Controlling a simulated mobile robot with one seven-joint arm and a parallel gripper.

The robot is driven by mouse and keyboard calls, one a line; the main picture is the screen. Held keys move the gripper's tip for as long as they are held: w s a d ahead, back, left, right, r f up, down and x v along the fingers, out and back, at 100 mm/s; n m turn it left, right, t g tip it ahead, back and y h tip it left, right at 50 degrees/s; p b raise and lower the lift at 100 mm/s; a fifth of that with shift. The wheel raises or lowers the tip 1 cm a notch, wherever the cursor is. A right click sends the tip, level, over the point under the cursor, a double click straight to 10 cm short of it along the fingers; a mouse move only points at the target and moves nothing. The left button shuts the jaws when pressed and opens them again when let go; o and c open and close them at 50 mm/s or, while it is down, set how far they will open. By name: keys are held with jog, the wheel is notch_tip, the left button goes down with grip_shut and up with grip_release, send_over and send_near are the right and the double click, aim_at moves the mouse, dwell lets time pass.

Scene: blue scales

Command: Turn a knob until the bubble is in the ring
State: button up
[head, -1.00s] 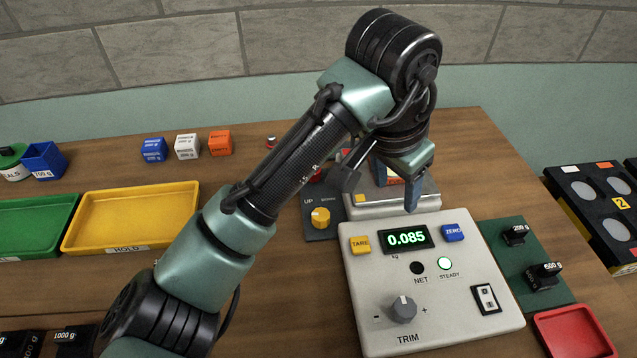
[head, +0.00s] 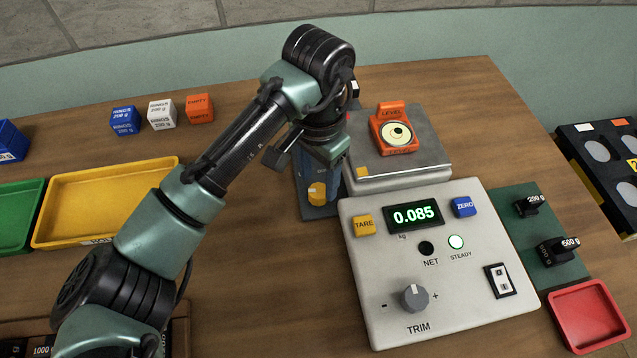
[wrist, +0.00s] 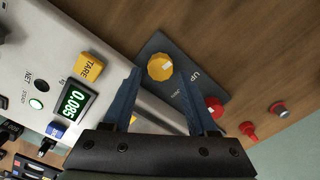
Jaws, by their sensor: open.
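The orange level (head: 394,128) sits on the grey weighing plate, its round pale vial facing up. A dark-rimmed spot shows near the vial's middle; bubble and ring are too small to tell apart. A yellow knob (head: 317,193) stands on a dark panel marked UP, left of the scale. In the wrist view the yellow knob (wrist: 160,67) appears between the tips of my open gripper (wrist: 161,72), with no clear contact. Its blue fingers point toward the panel. In the head view my wrist is above and behind this knob. Red knobs (wrist: 215,107) (wrist: 248,130) show in the wrist view.
The scale (head: 375,250) reads 0.085 and carries a grey TRIM knob (head: 415,297), a TARE button (head: 364,225) and a ZERO button (head: 464,207). A yellow tray (head: 110,205) and small blocks (head: 162,114) lie at left.

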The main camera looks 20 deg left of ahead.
aim_at(318, 194)
jog(key=shift+f, duration=1.45)
jog(key=shift+c, duration=0.2)
grip_shut()
